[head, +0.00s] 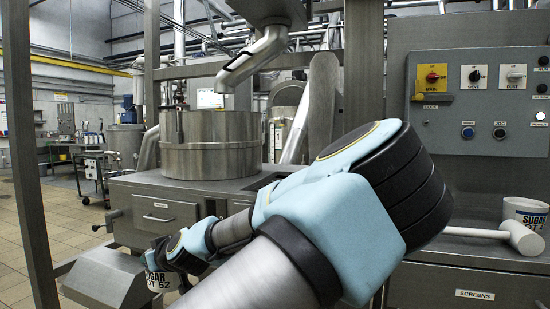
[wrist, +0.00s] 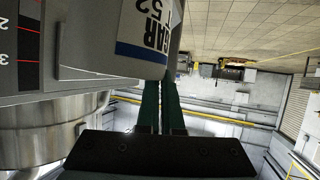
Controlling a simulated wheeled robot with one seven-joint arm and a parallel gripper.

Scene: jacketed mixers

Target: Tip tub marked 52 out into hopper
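A slanted steel box (head: 105,275), which may be the hopper, stands just left of the tub.
A steel mixer vessel (head: 210,143) stands behind on a cabinet, under a bent pipe (head: 255,58). A second sugar tub (head: 526,212) and a white mallet (head: 520,238) lie at right below the control panel (head: 480,100). A steel post (head: 25,150) stands at left.

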